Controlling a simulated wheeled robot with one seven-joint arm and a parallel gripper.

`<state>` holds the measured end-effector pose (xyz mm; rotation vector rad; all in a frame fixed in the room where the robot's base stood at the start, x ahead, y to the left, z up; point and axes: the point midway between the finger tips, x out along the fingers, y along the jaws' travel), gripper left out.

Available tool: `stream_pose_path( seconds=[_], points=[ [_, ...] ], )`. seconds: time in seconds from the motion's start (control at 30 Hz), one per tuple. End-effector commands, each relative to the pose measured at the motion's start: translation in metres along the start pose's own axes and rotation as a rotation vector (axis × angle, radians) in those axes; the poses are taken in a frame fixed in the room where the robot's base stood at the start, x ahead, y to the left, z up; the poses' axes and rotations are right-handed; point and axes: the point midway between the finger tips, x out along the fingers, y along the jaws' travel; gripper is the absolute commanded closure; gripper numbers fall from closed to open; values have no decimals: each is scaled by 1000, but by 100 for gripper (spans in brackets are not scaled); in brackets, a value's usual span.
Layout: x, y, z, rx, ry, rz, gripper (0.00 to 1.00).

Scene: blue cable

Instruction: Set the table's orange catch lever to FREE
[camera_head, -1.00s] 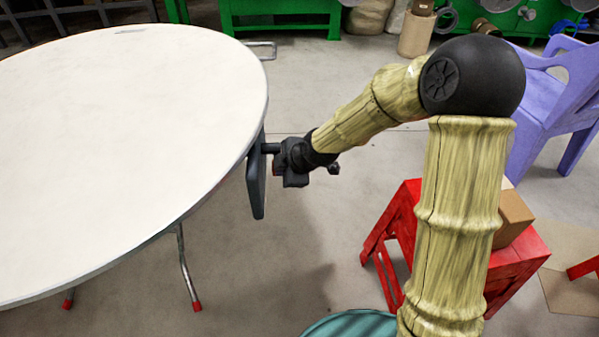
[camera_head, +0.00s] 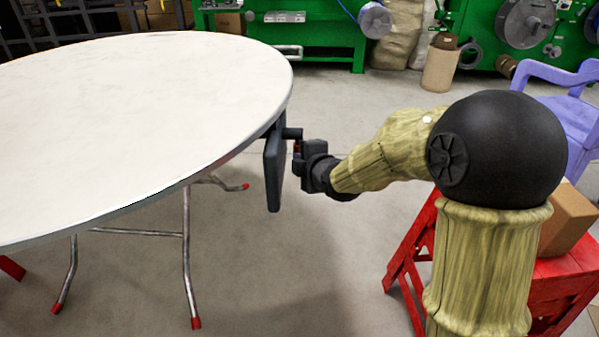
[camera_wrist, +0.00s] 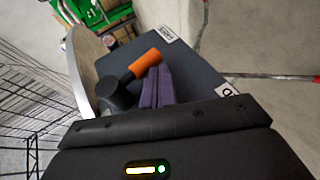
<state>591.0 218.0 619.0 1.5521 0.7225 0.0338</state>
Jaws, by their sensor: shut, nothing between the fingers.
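The orange catch lever (camera_wrist: 146,62) shows in the wrist view, with its black round hub (camera_wrist: 115,93) on a dark plate (camera_wrist: 195,75). Its orange end points up and right, near a small white label (camera_wrist: 164,34) whose text is too small to read. A second label (camera_wrist: 228,91) is partly cut off by my gripper's body. My gripper (camera_wrist: 157,73) is shut, its purple fingers together beside the lever, just below the orange end; I cannot tell whether they touch. In the head view the plate (camera_head: 274,170) hangs at the table's edge, and my gripper (camera_head: 299,150) is close to its right face.
The white round table (camera_head: 130,110) fills the left, on folding metal legs (camera_head: 186,250). A red stool (camera_head: 405,245) with a cardboard box (camera_head: 568,220) stands right, behind my arm. A purple chair (camera_head: 570,110) is farther right. A wire rack (camera_wrist: 25,105) shows in the wrist view.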

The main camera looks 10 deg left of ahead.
Motion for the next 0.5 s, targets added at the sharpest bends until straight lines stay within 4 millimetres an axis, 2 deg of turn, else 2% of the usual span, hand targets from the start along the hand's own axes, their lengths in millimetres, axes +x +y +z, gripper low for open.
stream_pose_path(
  seconds=[0.03, 0.2, 0.5],
  points=[
    [4, -6, 7, -9, -10, 29, 100],
    [6, -2, 22, -19, -29, 72, 100],
    [15, 3, 29, -16, -32, 67, 100]
  ],
)
